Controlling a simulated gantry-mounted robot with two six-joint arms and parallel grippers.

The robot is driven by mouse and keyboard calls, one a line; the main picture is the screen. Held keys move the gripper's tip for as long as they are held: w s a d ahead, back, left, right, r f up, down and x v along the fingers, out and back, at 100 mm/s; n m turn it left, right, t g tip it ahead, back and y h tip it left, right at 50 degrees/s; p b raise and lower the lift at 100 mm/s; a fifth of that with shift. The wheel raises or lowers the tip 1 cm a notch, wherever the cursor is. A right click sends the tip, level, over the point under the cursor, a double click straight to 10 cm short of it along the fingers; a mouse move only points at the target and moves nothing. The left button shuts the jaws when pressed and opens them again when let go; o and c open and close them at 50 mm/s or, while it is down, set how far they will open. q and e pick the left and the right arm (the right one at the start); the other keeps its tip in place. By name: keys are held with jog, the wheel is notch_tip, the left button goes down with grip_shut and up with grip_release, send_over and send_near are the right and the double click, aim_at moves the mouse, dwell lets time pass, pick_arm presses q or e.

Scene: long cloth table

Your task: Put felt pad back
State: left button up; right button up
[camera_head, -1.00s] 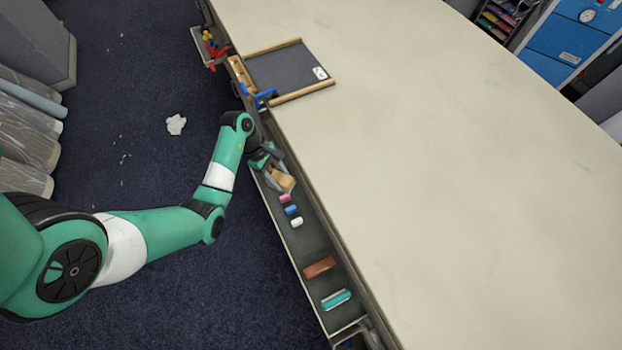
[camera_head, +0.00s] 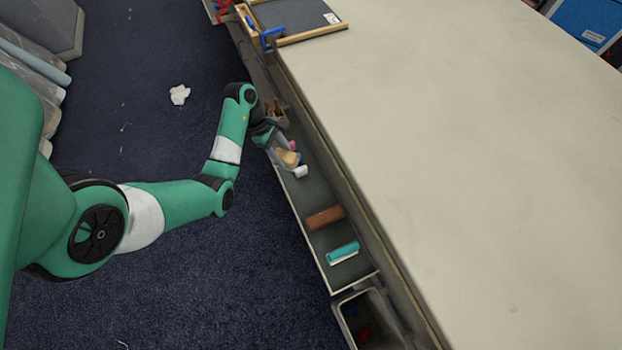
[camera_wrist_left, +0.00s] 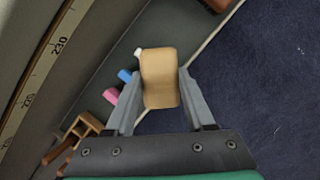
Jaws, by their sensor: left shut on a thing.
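The tan felt pad (camera_head: 288,157) is a small rounded block. My left gripper (camera_head: 283,160) is shut on it and holds it over the grey tray (camera_head: 316,192) along the table's side. In the left wrist view the pad (camera_wrist_left: 160,78) sits between the two grey fingers of the gripper (camera_wrist_left: 158,90), over the tray's edge. My right gripper is not in view.
White chalk (camera_head: 300,171) is just beyond the pad; blue (camera_wrist_left: 124,75) and pink (camera_wrist_left: 111,95) pieces lie nearby. A brown block (camera_head: 325,217) and a teal one (camera_head: 342,252) lie farther along. A wooden holder (camera_wrist_left: 85,128) stands in the tray.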

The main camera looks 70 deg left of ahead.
pick_arm(q)
jog(key=w+d+f+b, duration=0.1)
jog(key=d+f+b, duration=0.1)
jog(key=w+d+f+b, duration=0.2)
jog(key=d+f, duration=0.1)
jog(key=w+d+f+b, duration=0.2)
jog(key=shift+d+f, duration=0.2)
jog(key=shift+d, duration=0.2)
jog(key=shift+w+d, duration=0.15)
jog(key=shift+w, duration=0.05)
jog(key=f, duration=0.1)
jog(key=f+b, duration=0.1)
jog(key=f, duration=0.1)
jog(key=f+b, duration=0.1)
jog(key=shift+w+d+f, duration=0.15)
jog(key=shift+d+f, duration=0.05)
jog(key=shift+d, duration=0.15)
jog(key=shift+r, duration=0.15)
jog(key=o, duration=1.3)
